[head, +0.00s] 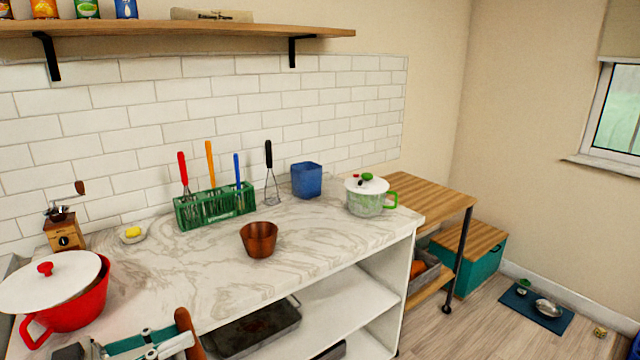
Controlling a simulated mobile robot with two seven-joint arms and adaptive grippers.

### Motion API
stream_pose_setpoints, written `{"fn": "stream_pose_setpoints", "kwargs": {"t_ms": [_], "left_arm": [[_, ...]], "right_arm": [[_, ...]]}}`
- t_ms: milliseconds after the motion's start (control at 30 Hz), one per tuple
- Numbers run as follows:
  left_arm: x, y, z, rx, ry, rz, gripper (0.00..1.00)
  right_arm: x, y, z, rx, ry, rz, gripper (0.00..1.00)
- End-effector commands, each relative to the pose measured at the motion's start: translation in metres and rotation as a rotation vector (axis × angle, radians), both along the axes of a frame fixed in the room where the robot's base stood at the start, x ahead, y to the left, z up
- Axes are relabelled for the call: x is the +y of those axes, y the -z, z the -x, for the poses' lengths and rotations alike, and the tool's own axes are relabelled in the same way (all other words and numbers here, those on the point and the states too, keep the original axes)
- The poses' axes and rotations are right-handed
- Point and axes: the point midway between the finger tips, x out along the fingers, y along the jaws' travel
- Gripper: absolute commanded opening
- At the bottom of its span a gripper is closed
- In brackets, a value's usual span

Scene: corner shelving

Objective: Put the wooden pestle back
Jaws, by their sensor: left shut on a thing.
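The wooden pestle (188,328) is a reddish-brown rod at the bottom of the head view, roughly upright and slightly tilted. My left gripper (170,341) is shut on it, in front of the counter's front edge. The pestle's lower end is cut off by the frame. A brown wooden cup, looking like a mortar (259,240), stands on the marble counter (190,270), up and to the right of the gripper and apart from it. Its inside looks empty. My right gripper is not in view.
A red pot with a white lid (75,310) stands left of the gripper. Behind are a coffee grinder (65,235), a green utensil rack (215,207), a blue container (307,180) and a lidded pot (366,196). The counter around the mortar is clear.

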Motion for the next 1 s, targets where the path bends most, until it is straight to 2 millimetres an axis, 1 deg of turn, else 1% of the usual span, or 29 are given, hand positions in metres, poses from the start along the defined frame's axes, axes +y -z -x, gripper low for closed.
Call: {"fn": "stream_pose_setpoints", "kwargs": {"t_ms": [33, 200, 567, 767, 1000], "left_arm": [[0.004, -0.005, -0.007, -0.006, -0.001, -0.003, 0.00], [0.012, -0.011, -0.016, -0.002, -0.003, -0.004, 0.00], [0.013, -0.012, -0.017, 0.000, -0.003, -0.002, 0.00], [0.008, -0.007, -0.011, 0.002, -0.001, 0.001, 0.00], [-0.006, 0.006, 0.009, 0.005, 0.001, 0.005, 0.00]], "right_arm": [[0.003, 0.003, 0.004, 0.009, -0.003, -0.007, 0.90], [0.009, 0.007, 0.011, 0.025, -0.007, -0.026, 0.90], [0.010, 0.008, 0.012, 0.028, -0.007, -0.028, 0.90], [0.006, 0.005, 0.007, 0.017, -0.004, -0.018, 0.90], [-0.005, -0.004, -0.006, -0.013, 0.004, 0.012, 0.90]]}}
